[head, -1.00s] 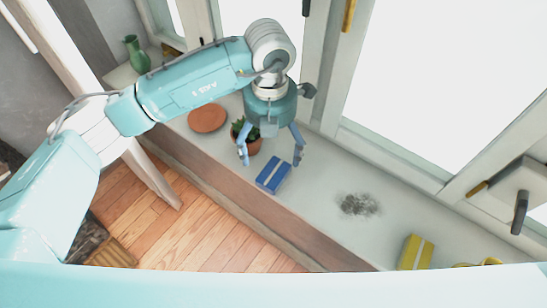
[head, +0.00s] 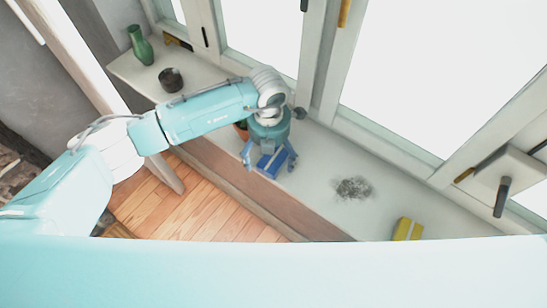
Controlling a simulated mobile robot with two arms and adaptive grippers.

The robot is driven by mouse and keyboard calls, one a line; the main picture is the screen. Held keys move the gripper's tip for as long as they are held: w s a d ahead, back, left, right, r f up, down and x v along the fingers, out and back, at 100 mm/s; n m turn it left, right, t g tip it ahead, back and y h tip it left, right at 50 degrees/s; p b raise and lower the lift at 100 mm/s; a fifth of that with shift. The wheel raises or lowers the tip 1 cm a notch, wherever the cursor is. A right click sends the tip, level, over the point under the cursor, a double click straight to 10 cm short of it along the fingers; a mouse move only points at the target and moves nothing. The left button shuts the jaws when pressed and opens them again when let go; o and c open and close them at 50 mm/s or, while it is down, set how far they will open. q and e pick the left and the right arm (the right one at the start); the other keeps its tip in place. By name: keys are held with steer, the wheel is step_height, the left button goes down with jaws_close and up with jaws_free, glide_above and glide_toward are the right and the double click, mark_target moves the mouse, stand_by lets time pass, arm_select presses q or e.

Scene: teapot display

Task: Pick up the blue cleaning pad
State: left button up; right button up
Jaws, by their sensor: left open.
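The blue cleaning pad (head: 271,164), with a pale stripe, lies on the white windowsill (head: 315,183) near its front edge. My left gripper (head: 269,166) is open over the pad, with one finger on each side of it. The gripper body hides part of the pad. I cannot tell whether the fingers touch it. My right gripper is not in view.
A dark smudge (head: 353,188) marks the sill to the right of the pad. A yellow pad (head: 407,229) lies farther right. A terracotta pot (head: 241,131) is mostly hidden behind my left arm. A dark pot (head: 171,80) and green vase (head: 141,46) stand at the back left.

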arm_select(q)
steer(key=c, duration=1.2)
steer(key=shift+r, duration=0.3)
step_height(320, 180, up, 20)
steer(key=b, duration=0.5)
steer(key=shift+f, duration=0.25)
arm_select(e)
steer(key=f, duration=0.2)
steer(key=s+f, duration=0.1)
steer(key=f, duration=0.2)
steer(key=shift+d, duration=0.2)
